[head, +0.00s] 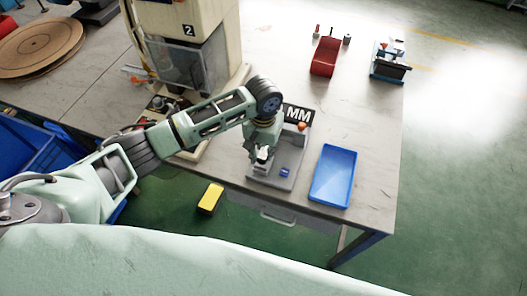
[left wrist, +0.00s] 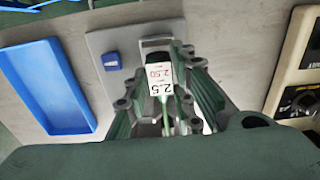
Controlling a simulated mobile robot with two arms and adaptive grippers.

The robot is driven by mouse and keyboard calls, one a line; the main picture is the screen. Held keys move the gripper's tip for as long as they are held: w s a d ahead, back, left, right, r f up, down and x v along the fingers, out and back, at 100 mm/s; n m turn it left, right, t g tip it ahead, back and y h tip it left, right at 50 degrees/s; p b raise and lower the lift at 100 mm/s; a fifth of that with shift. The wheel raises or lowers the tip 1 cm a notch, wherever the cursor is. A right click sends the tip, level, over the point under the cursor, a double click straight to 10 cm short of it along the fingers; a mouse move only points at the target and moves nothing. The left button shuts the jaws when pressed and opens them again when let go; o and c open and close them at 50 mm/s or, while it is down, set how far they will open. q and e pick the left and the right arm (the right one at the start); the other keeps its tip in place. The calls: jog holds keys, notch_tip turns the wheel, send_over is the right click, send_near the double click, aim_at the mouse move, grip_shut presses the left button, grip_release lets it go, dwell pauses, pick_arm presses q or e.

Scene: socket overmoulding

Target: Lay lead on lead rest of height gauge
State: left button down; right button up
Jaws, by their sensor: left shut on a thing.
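My left gripper (head: 262,155) is over the height gauge, a grey plate (head: 262,180) with a small blue block and a black "MM" sign (head: 298,114). In the left wrist view the fingers (left wrist: 163,88) are closed around the lead. A white tag (left wrist: 160,78) printed "2.5" and "2.50" shows between them, with a thin green strip (left wrist: 165,115) below it. The gauge plate (left wrist: 105,40) and its blue block (left wrist: 111,61) lie beside the fingers. The fingers hide most of the lead and the lead rest; I cannot tell whether they touch. My right gripper is out of view.
A blue tray (head: 334,176) stands right of the gauge, near the table edge. A machine marked "2" (head: 190,45) stands to the left. A red holder (head: 325,57) and a small blue fixture (head: 391,62) are farther back. The tabletop (head: 350,110) between them is clear.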

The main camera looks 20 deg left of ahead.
pick_arm(q)
jog(key=shift+f, duration=0.8)
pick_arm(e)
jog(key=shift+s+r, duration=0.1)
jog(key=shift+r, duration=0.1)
pick_arm(q)
jog(key=shift+f, duration=0.15)
jog(key=c, duration=1.8)
grip_release()
jog(key=o, duration=0.3)
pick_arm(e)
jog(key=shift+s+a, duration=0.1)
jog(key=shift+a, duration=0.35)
pick_arm(q)
notch_tip(320, 180, up, 12)
jog(key=shift+r+b, duration=0.15)
jog(key=shift+b, duration=0.45)
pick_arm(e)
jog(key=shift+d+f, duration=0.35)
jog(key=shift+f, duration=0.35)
